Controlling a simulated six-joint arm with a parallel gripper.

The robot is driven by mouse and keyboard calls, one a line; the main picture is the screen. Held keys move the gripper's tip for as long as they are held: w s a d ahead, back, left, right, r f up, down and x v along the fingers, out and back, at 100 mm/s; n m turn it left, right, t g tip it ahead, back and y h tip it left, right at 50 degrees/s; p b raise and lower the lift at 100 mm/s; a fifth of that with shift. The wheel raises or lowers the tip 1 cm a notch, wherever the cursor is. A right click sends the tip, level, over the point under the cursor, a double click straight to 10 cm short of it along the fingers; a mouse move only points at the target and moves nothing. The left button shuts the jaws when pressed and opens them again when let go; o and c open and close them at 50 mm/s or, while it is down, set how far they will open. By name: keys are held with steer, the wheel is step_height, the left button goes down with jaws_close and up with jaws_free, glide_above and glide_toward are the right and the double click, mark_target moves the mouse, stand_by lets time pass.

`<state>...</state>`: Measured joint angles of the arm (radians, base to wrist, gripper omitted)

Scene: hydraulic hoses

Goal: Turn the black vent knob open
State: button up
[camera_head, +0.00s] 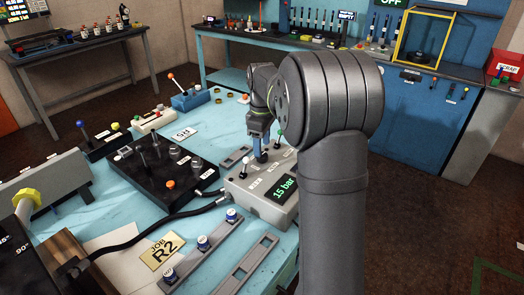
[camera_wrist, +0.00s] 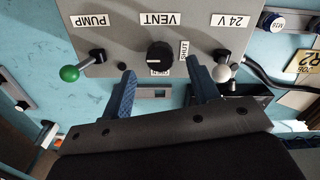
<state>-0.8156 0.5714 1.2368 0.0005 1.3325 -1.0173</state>
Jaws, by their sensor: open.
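The black vent knob (camera_wrist: 160,56) sits on the grey control box (camera_wrist: 110,30), under the VENT label, in the wrist view. A SHUT label (camera_wrist: 183,50) is beside it, and another label at its lower edge is partly covered. My gripper (camera_wrist: 160,68) is open, with one blue finger on each side of the knob's near edge. I cannot tell whether either finger touches it. In the head view my gripper (camera_head: 261,150) points down over the box (camera_head: 256,207), and the knob is mostly hidden there.
The green-tipped PUMP lever (camera_wrist: 70,73) and white-tipped 24 V lever (camera_wrist: 221,73) stand close outside the fingers. The box's display (camera_head: 284,188) reads 15 bar. A black block with fittings (camera_head: 150,180) and hoses lies to the left.

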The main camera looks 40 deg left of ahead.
steer(key=shift+f, duration=1.55)
steer(key=shift+c, duration=0.2)
steer(key=c, duration=0.9)
